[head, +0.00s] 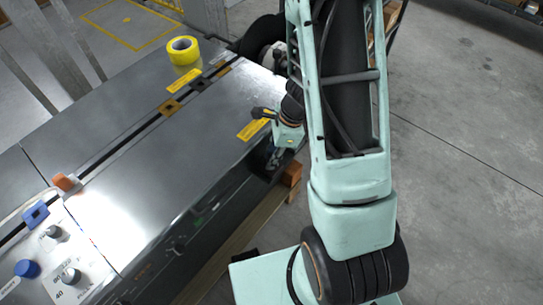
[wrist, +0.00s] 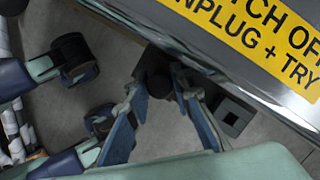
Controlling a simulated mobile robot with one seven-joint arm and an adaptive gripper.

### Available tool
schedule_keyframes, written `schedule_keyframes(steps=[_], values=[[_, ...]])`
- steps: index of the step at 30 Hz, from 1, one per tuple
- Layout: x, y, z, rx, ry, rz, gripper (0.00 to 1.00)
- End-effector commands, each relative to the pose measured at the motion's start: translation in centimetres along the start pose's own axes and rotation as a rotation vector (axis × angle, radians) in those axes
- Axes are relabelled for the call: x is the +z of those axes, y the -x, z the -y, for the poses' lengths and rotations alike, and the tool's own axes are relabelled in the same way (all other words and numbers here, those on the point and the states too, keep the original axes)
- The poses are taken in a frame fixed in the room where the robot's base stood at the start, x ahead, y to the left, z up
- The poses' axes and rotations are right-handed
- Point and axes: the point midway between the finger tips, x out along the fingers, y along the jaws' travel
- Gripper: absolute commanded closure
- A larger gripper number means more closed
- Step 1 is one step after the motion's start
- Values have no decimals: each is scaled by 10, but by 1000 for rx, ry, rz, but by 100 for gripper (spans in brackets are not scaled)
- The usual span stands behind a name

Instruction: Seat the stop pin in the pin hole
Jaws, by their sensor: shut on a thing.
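My gripper (wrist: 162,96) shows in the wrist view with its two blue-sided fingers closed on a dark piece, which I take to be the stop pin (wrist: 157,84). Much of the pin blends into the dark shapes behind it. A grey square plate with a dark square opening (wrist: 232,115) lies just right of the fingers, apart from them. It may be the pin hole, but I cannot tell for sure. In the head view my gripper (head: 274,157) is low beside the bench's right edge, and the pin cannot be made out there.
The steel bench (head: 190,140) has a slot, yellow labels (head: 253,129) and a yellow tape roll (head: 183,50). A control panel with a blue knob (head: 27,268) is at lower left. An orange-brown block (head: 292,174) sits by the bench edge. Open floor lies right.

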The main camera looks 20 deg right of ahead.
Motion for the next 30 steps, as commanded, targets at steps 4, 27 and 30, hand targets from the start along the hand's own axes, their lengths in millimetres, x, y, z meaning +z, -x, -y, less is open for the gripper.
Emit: schedule_keyframes(steps=[4, 27, 30], values=[[-1, -3, 0, 0, 0, 0, 100], [-2, -8, 0, 0, 0, 0, 59], [-2, -6, 0, -1, 1, 0, 59]])
